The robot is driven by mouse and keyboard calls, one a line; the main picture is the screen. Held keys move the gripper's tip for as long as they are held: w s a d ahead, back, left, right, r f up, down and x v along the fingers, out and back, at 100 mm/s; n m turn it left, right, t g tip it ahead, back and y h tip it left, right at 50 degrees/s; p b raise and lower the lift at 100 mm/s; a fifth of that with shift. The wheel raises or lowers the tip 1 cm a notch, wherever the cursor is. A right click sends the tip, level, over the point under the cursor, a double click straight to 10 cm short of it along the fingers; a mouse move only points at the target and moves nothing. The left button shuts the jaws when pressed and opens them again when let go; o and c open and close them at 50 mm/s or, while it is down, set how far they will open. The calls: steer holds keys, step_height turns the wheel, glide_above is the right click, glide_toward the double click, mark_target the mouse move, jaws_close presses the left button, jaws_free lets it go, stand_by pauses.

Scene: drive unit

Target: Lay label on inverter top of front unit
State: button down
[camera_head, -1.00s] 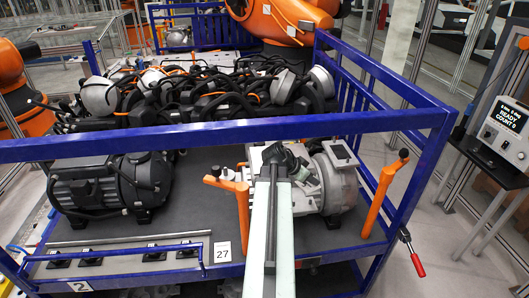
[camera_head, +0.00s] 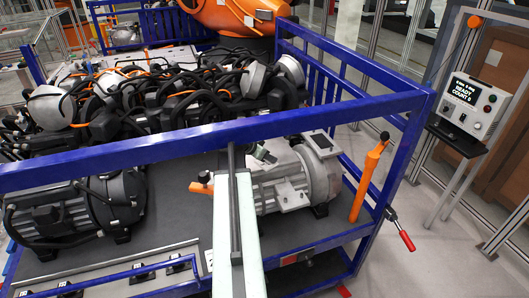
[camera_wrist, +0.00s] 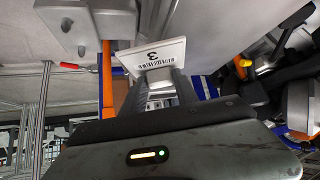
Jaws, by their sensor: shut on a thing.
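A white label (camera_wrist: 153,57) with a barcode and the number 3 is between the fingertips of my gripper (camera_wrist: 158,76) in the wrist view. My gripper is shut on it and holds it out in front. In the head view my arm reaches over the cart's front shelf, and its end (camera_head: 262,154) is at the left upper side of the silver drive unit (camera_head: 296,180). The label cannot be made out there. A square grey-framed part (camera_head: 322,143) sits on top of the silver unit. I cannot tell whether the label touches anything.
A blue cart rail (camera_head: 215,134) crosses before the units. A dark motor (camera_head: 85,208) stands at left, with piled cabled units (camera_head: 160,95) behind. An orange post (camera_head: 369,175) and red-handled lever (camera_head: 405,236) are at right. A console (camera_head: 470,105) reads "READY COUNT 0".

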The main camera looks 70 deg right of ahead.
steer(key=w+d, duration=0.1)
steer(key=d, duration=0.2)
steer(key=w+d, duration=0.1)
steer(key=d, duration=0.2)
steer(key=w+d+f, duration=0.1)
steer(key=d, duration=0.2)
steer(key=shift+w+d+b, duration=0.1)
steer(key=shift+w+b, duration=0.15)
steer(key=shift+b, duration=0.15)
steer(key=f+b, duration=0.4)
steer(key=shift+w+d, duration=0.1)
steer(key=shift+d, duration=0.2)
steer(key=shift+r, duration=0.25)
steer(key=c, duration=0.9)
jaws_free()
steer(key=shift+f, duration=0.1)
steer(key=shift+c, duration=0.2)
